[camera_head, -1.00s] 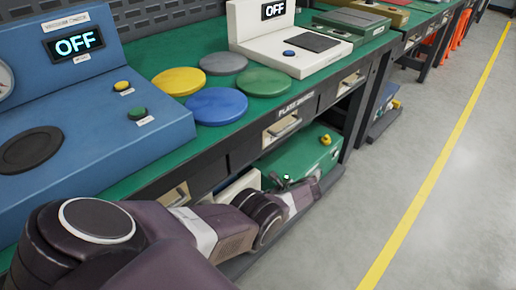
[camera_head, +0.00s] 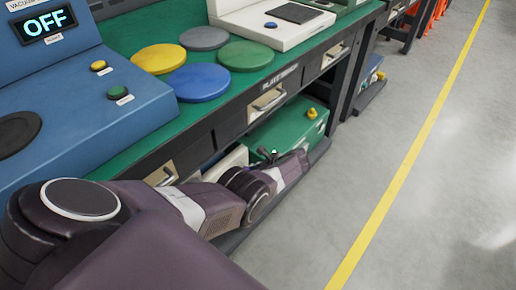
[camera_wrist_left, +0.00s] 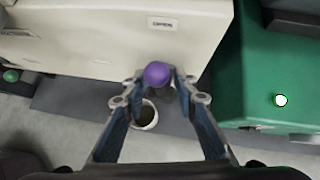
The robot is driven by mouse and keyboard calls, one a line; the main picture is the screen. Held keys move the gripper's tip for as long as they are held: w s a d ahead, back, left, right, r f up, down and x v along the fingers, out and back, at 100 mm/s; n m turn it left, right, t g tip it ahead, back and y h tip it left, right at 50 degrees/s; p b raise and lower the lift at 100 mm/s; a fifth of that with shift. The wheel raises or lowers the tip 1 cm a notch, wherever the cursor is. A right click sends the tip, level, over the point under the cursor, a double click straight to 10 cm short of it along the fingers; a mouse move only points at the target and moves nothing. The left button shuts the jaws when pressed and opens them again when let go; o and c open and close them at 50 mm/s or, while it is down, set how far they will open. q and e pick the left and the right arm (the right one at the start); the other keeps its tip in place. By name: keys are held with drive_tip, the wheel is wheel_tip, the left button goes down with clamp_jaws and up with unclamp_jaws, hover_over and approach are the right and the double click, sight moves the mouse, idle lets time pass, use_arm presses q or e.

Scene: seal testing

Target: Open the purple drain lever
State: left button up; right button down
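The purple drain lever's round knob (camera_wrist_left: 157,75) shows in the left wrist view, in front of the lower edge of a cream-coloured box (camera_wrist_left: 110,35). My left gripper (camera_wrist_left: 158,78) is open, with one finger on each side of the knob. Small gaps seem to show beside the knob; I cannot tell whether either finger touches it. The lever's shaft is hidden. A round, dark-centred cup or outlet (camera_wrist_left: 146,115) lies below the knob. My right gripper is not in view.
A green box (camera_head: 285,135) stands right of the cream box on the low shelf; it also fills the right of the left wrist view (camera_wrist_left: 240,80). The green bench top (camera_head: 140,100) with drawers overhangs the shelf. The floor (camera_head: 430,190) at right is clear.

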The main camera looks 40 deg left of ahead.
use_arm(q)
drive_tip(key=s+v, duration=0.1)
drive_tip(key=v, duration=1)
drive_tip(key=shift+w, duration=0.45)
drive_tip(key=shift+r, duration=0.1)
